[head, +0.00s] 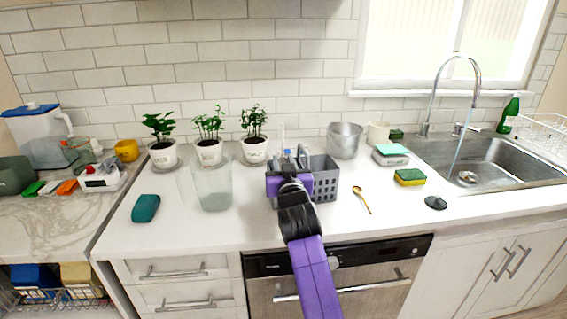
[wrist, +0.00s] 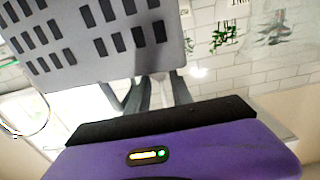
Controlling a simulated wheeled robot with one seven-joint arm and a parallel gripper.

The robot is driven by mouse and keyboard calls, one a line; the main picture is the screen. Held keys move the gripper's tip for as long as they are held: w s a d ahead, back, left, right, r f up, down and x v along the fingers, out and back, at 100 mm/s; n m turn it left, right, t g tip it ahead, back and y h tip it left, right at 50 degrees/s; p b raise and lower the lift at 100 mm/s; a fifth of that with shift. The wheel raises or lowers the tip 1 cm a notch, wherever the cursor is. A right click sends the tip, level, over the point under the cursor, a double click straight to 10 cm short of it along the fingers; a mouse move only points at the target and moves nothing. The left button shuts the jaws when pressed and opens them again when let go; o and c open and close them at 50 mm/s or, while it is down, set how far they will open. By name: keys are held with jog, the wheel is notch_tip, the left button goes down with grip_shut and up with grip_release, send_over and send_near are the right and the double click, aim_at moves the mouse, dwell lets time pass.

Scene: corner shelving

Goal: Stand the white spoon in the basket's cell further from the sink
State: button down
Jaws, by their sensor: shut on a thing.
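The grey slotted basket (head: 326,184) stands on the counter, left of the sink (head: 480,178). It also fills the upper left of the wrist view (wrist: 90,45). My gripper (head: 290,163) is at the basket's left part, the side further from the sink, and covers much of it. In the wrist view its fingers (wrist: 158,95) are shut on a pale thing, seemingly the white spoon (wrist: 160,86). A thin white upright piece of the spoon (head: 282,133) shows above my gripper. The spoon's lower end is hidden, so I cannot tell whether it is inside a cell.
A clear glass container (head: 213,187) stands left of the basket. A golden spoon (head: 362,200) and a yellow-green sponge (head: 410,177) lie to its right. A metal pot (head: 344,140) and potted plants (head: 253,148) stand behind. The front counter strip is mostly free.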

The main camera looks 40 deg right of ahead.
jog(key=c, duration=1.1)
grip_release()
jog(key=shift+o, duration=0.2)
jog(key=b+v, duration=0.1)
jog(key=v, duration=0.6)
jog(key=shift+s+a, duration=0.25)
jog(key=shift+s, duration=0.1)
jog(key=s+a+r+n+t+y, duration=0.1)
jog(key=a+r+n+t+y, duration=0.15)
jog(key=a+r+t, duration=0.2)
jog(key=s+a+f+n+t+y, duration=0.1)
jog(key=s+a+f+n+y, duration=0.35)
jog(key=s+a+f, duration=0.4)
jog(key=s+a+f+g+y, duration=0.1)
jog(key=s+a+f+g, duration=0.1)
jog(key=s, duration=0.9)
jog(key=s+a+f+g+y, duration=0.1)
jog(key=s+a+f, duration=0.3)
jog(key=s, duration=0.7)
jog(key=s+a+f+g+y, duration=0.1)
jog(key=s+f, duration=0.4)
jog(key=s, duration=0.6)
jog(key=shift+a+g, duration=0.85)
jog(key=shift+a, duration=0.35)
